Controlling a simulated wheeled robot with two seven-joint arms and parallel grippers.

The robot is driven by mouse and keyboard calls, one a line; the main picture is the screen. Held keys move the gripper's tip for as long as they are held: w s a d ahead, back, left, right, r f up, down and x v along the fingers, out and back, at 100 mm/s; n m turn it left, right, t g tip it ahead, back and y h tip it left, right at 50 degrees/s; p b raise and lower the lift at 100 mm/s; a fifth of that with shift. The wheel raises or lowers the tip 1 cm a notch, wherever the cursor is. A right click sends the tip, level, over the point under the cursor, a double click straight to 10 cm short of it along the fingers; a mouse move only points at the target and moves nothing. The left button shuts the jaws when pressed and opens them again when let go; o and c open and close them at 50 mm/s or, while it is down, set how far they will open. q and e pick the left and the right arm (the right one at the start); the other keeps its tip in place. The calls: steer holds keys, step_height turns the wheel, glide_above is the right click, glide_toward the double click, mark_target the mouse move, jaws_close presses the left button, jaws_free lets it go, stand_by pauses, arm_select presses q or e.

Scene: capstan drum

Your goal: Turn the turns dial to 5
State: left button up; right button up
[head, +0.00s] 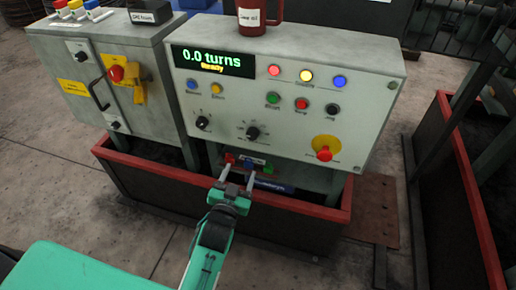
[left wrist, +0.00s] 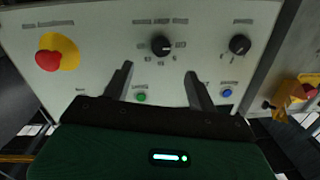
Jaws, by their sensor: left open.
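The grey control panel (head: 300,130) has a display (head: 213,61) that reads 0.0 turns with Ready under it. Two black dials sit low on its face, a middle dial (head: 252,132) and a left dial (head: 203,123). Their labels are too small to read surely, so I cannot tell which is the turns dial. My left gripper (head: 238,174) is open and empty below the dials in the head view. The left wrist view shows the panel upside down, with the middle dial (left wrist: 161,45) beyond the gap between the fingers and the other dial (left wrist: 239,45) to the right. My right gripper is not in view.
A red emergency button on yellow (head: 325,152) is at the panel's lower right. Several coloured buttons and lamps sit above the dials. A dark red mug (head: 260,18) stands on top. A grey cabinet (head: 95,75) adjoins on the left. A red-rimmed trough (head: 310,212) lies below.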

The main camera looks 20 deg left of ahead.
mark_target(251, 137)
arm_select(q)
steer(key=w, duration=0.9)
steer(key=w+r, duration=0.1)
steer(key=w, duration=0.3)
steer(key=shift+w+a, duration=0.3)
steer(key=shift+w, duration=0.1)
steer(key=c, duration=1)
